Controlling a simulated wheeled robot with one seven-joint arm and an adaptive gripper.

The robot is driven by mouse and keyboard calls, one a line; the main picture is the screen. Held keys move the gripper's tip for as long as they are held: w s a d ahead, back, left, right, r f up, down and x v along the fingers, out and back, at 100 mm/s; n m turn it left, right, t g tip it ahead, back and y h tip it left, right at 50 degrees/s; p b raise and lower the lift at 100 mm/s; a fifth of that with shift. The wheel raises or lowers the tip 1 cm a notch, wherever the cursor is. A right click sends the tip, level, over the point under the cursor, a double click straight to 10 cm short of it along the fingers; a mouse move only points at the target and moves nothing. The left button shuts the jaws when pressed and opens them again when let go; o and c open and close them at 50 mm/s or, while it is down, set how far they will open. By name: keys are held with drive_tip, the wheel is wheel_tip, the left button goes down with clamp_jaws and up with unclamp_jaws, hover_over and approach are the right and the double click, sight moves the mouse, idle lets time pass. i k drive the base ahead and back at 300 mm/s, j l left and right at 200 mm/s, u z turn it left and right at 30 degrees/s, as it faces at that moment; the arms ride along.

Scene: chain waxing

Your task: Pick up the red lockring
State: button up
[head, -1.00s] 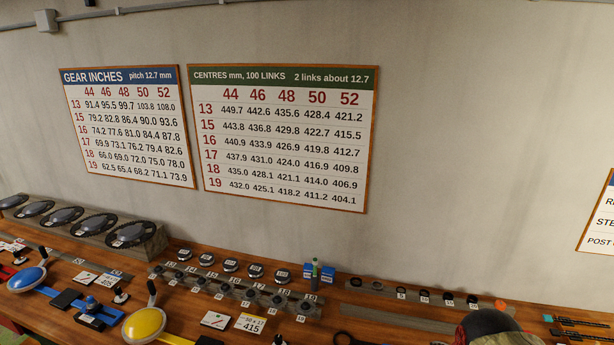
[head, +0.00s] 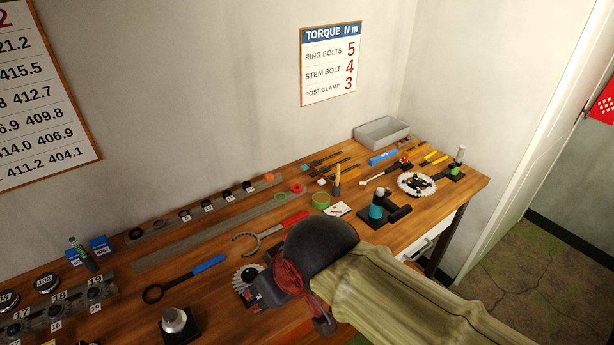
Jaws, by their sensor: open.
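A small red ring (head: 298,188), which looks like the red lockring, lies on the wooden bench (head: 225,285) near the end of a long grey strip, left of a green ring. My gripper (head: 262,293) is over the front of the bench at the lower middle, nearer the camera than the red ring and apart from it. It is open and I see nothing held in it. My dark wrist and sleeved arm come in from the lower right and hide part of the bench and of the gripper.
A toothed sprocket (head: 245,279) lies beside my gripper. A red-handled wrench (head: 285,226), a blue-handled tool (head: 205,265) and a green ring (head: 321,199) lie around. A teal-and-black tool (head: 383,207) stands right. A grey tray (head: 382,132) is at the far corner.

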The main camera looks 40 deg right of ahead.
sight(301, 188)
drive_tip(key=z, duration=0.95)
drive_tip(key=i+l, duration=0.15)
drive_tip(key=i+l+u, duration=0.15)
drive_tip(key=l, duration=0.15)
drive_tip(key=i+l+u, duration=0.15)
drive_tip(key=l, duration=0.15)
drive_tip(key=i+l+u, duration=0.15)
drive_tip(key=l, duration=0.2)
drive_tip(key=l+u, duration=0.15)
drive_tip(key=l, duration=0.2)
drive_tip(key=u, duration=1.05)
